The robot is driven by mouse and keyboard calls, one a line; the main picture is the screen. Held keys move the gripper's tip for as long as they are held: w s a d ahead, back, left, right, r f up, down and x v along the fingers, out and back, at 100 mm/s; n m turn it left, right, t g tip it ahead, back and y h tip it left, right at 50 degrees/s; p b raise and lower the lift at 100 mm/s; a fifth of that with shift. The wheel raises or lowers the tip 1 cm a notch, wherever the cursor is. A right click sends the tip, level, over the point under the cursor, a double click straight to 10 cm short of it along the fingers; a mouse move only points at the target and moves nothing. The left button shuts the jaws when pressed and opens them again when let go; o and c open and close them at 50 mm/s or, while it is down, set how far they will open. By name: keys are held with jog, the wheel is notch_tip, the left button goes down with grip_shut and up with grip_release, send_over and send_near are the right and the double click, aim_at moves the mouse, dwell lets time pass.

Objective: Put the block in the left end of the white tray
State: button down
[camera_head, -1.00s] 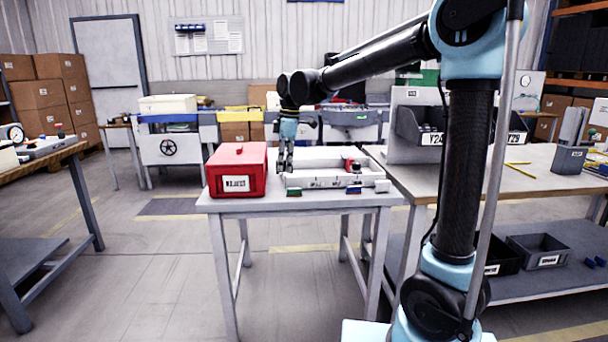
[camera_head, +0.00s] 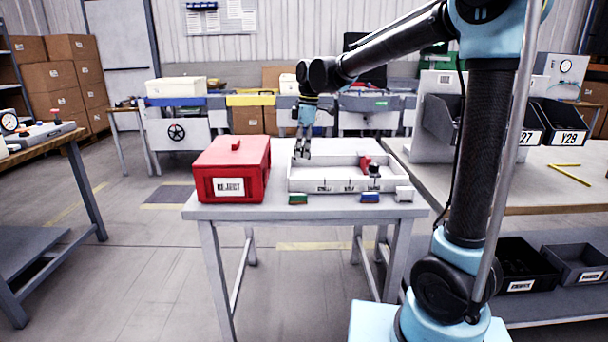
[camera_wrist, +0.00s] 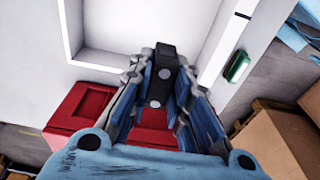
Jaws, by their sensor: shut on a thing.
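My gripper (camera_head: 302,152) is above the left end of the white tray (camera_head: 325,187), pointing down. In the wrist view my gripper (camera_wrist: 160,85) has its fingers closed around a dark block (camera_wrist: 163,68) with pale round spots. The block is hard to make out in the head view. The white tray also shows in the wrist view (camera_wrist: 72,30), beyond the fingertips. A red object (camera_head: 365,163) and a small black-topped item (camera_head: 374,171) are at the tray's right end. The left end looks empty.
A red lidded box (camera_head: 205,186) stands close left of the tray. A green item (camera_head: 298,199), a blue item (camera_head: 370,197) and a pale block (camera_head: 404,194) lie along the table's front edge.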

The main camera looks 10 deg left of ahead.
jog(key=shift+f, duration=3.95)
jog(key=c, duration=1.5)
grip_release()
jog(key=shift+f, duration=0.1)
